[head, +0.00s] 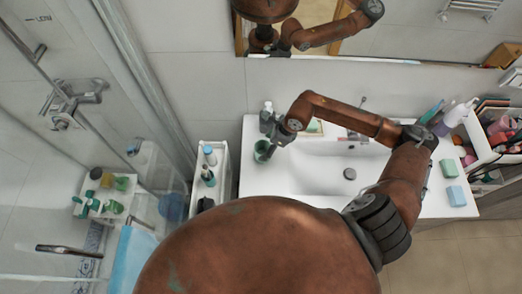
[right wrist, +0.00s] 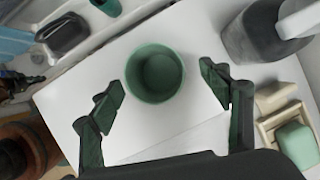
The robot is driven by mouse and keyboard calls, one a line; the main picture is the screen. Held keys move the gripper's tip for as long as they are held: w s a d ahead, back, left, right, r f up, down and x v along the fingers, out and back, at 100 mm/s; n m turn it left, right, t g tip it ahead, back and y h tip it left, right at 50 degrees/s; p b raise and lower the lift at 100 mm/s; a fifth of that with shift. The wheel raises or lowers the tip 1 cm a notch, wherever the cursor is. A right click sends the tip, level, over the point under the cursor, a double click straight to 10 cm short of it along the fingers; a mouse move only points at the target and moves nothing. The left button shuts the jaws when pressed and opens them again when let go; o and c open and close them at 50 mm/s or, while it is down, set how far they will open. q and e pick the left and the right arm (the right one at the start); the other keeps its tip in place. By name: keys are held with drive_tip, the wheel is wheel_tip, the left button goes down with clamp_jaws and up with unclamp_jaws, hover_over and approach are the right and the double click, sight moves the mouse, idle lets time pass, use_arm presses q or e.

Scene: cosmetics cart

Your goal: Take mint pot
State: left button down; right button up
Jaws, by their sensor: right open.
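The mint pot (right wrist: 154,76) is a round green cup standing upright on the white sink counter. In the right wrist view it sits between and slightly beyond the open fingers of my right gripper (right wrist: 165,100), with a gap on both sides. In the head view the mint pot (head: 262,151) is at the counter's left end, and my right gripper (head: 272,146) is over that area from the right, partly covering it. My left gripper does not show.
A grey soap bottle (head: 267,112) stands close behind the pot; it also shows in the right wrist view (right wrist: 262,32). A cart with bottles (head: 209,190) stands left of the counter. The sink basin (head: 325,168) is to the right. Two soap bars (head: 449,168) lie at the far right.

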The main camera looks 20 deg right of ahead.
sight(263, 151)
drive_tip(key=x, duration=0.1)
drive_tip(key=p+x, duration=0.1)
drive_tip(key=x, duration=0.1)
drive_tip(key=shift+s+a+f, duration=0.15)
drive_tip(key=shift+f, duration=0.15)
drive_tip(key=shift+a+f, duration=0.1)
drive_tip(key=shift+f, duration=0.3)
drive_tip(key=c, duration=0.5)
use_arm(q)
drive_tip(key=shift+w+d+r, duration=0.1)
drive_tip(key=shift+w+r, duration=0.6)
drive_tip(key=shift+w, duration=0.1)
use_arm(e)
drive_tip(key=c, duration=1)
